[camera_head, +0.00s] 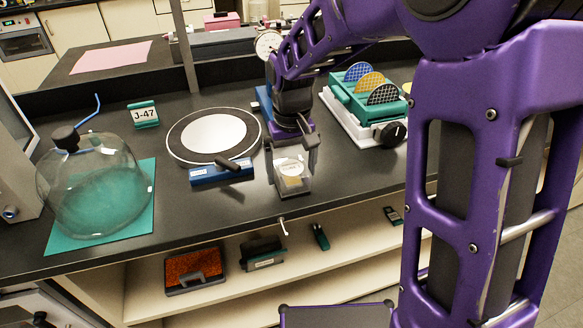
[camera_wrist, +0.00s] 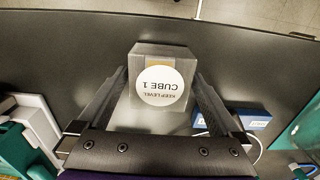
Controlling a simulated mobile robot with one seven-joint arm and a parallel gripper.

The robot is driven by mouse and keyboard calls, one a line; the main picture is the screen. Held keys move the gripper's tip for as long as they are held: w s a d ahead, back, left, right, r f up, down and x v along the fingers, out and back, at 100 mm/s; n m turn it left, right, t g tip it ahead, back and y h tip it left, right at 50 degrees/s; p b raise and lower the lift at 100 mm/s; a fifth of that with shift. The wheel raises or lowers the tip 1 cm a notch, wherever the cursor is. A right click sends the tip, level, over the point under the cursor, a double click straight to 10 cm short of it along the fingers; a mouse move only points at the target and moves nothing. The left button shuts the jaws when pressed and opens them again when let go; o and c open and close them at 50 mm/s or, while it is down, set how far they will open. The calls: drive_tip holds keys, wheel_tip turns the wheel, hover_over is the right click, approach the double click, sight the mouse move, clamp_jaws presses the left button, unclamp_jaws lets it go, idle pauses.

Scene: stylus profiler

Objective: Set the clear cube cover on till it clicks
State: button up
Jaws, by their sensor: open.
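The clear cube cover (camera_head: 293,184) stands upright on the dark bench, close to the front edge. A round white label on top reads "KEEP LEVEL CUBE 1" in the wrist view (camera_wrist: 158,60). Something tan shows through it in the head view; I cannot tell whether it is inside or beneath. My gripper (camera_head: 292,163) points down over the cube. In the wrist view my gripper (camera_wrist: 160,82) is open, with one finger on each side of the cube and small gaps visible. The cube's far lower edges are partly hidden by my gripper.
Left of the cube are a blue labelled block (camera_head: 221,173) and a round white plate (camera_head: 214,134). A glass dome (camera_head: 95,190) stands on a teal mat (camera_head: 75,235) at far left. A teal rack of discs (camera_head: 365,105) is behind right. A shelf (camera_head: 350,267) lies below.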

sight(291, 168)
drive_tip(key=shift+r, duration=0.1)
wheel_tip(291, 168, up, 7)
drive_tip(key=p, duration=0.5)
drive_tip(key=shift+p, duration=0.35)
